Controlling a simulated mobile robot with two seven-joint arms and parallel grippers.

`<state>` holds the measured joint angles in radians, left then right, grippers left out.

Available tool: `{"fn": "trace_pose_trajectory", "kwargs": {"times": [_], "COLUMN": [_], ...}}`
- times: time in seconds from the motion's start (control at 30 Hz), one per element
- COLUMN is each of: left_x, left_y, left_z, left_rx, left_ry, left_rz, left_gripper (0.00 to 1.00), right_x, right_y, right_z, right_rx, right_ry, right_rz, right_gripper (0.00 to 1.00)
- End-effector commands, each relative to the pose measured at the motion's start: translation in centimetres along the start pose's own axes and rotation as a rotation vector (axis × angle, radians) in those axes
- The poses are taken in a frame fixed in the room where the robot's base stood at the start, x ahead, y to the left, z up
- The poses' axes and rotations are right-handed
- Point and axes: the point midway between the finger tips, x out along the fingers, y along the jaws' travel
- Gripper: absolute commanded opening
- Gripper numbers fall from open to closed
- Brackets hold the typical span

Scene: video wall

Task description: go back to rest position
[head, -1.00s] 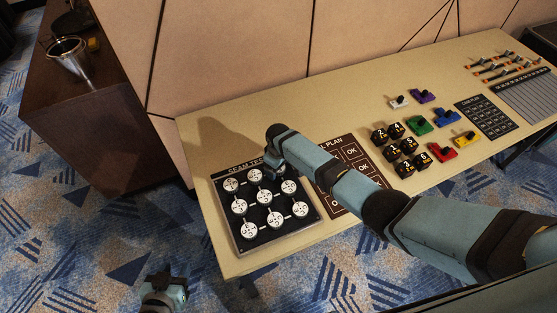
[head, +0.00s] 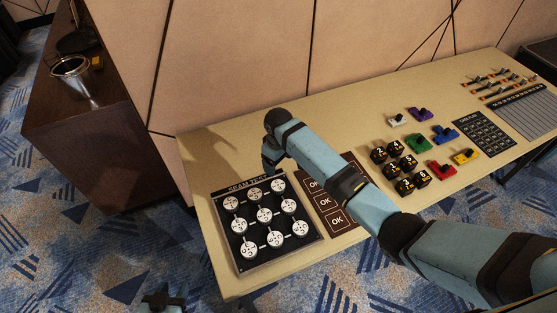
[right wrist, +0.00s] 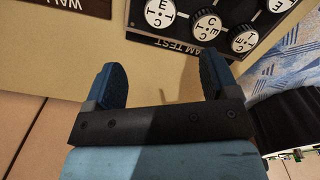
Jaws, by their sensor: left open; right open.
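My right gripper (head: 270,165) hangs over the tan table, just behind the seam test board (head: 232,262). In the right wrist view its two blue fingers (right wrist: 163,85) stand wide apart with bare table between them. The board (right wrist: 205,52) lies beyond the fingertips there and carries several round white dials (head: 264,215). My left gripper (head: 163,303) shows only in part at the bottom edge of the head view, over the carpet, left of the table. Nothing shows in it.
The table (head: 235,290) also bears a wall plan card (head: 337,221), numbered black cubes (head: 392,168), coloured clamp-like blocks (head: 445,135) and a dark grid card (head: 484,139). A wooden cabinet with a metal bucket (head: 72,78) stands at left. A panelled wall is behind.

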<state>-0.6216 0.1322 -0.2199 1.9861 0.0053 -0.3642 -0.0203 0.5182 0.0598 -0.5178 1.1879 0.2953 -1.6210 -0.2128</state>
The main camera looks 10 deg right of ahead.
Motion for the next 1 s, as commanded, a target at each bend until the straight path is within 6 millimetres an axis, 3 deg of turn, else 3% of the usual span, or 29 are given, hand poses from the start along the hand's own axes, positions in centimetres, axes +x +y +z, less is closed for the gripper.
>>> {"fn": "trace_pose_trajectory", "kwargs": {"times": [0.37,0.53,0.67,0.8,1.0], "left_x": [0.0,0.0,0.0,0.0,0.0], "left_y": [0.0,0.0,0.1,0.1,0.1], "left_z": [0.0,0.0,0.0,0.0,0.0], "left_rx": [0.0,0.0,0.0,0.0,0.0], "left_ry": [-0.001,0.0,0.0,0.0,0.0], "left_rz": [0.001,0.001,0.001,0.001,0.001], "left_gripper": [0.43,0.43,0.43,0.43,0.43], "right_x": [0.1,2.0,5.4,8.1,9.2], "right_y": [0.0,-1.2,-3.7,-6.6,-9.8], "right_z": [0.0,1.2,3.9,7.9,14.7], "right_rx": [0.0,0.014,0.056,0.125,0.231], "right_ry": [0.0,0.051,0.174,0.343,0.572], "right_rz": [0.0,-0.005,-0.009,0.0,0.04], "right_gripper": [0.8,0.8,0.8,0.8,0.8]}}
